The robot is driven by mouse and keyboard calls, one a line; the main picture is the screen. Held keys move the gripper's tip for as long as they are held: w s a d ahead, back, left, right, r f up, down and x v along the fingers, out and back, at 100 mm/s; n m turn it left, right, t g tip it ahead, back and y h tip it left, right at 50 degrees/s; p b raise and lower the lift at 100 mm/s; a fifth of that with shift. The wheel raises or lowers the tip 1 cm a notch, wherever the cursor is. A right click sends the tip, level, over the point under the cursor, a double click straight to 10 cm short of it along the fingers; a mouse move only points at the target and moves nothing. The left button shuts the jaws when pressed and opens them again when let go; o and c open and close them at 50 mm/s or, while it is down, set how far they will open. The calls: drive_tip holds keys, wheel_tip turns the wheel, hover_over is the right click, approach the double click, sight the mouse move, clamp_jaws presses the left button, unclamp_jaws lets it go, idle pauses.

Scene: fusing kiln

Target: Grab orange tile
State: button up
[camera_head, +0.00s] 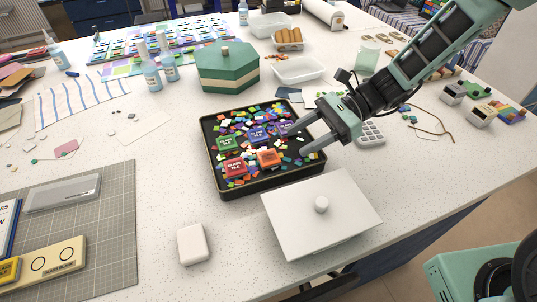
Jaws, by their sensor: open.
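An orange tile (268,157) lies in a shallow black tray (222,194) filled with small coloured glass pieces. A red tile (235,168) lies to its left, and a green tile (227,142) and a blue tile (257,134) lie farther back. Part of a purple tile (284,129) shows beside the finger. My gripper (299,140) is open and empty above the right part of the tray, to the right of the orange tile and apart from it. The orange tile is in plain view.
A white lid with a knob (345,220) lies in front of the tray, and a white block (192,244) to its front left. A green hexagonal box (228,70) stands behind. A cutting mat (110,230) is at left. The table between mat and tray is mostly clear.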

sight(271, 156)
drive_tip(key=shift+p+x, duration=0.7)
drive_tip(key=shift+x, duration=2.65)
drive_tip(key=shift+d+f, duration=0.1)
drive_tip(key=c, duration=0.8)
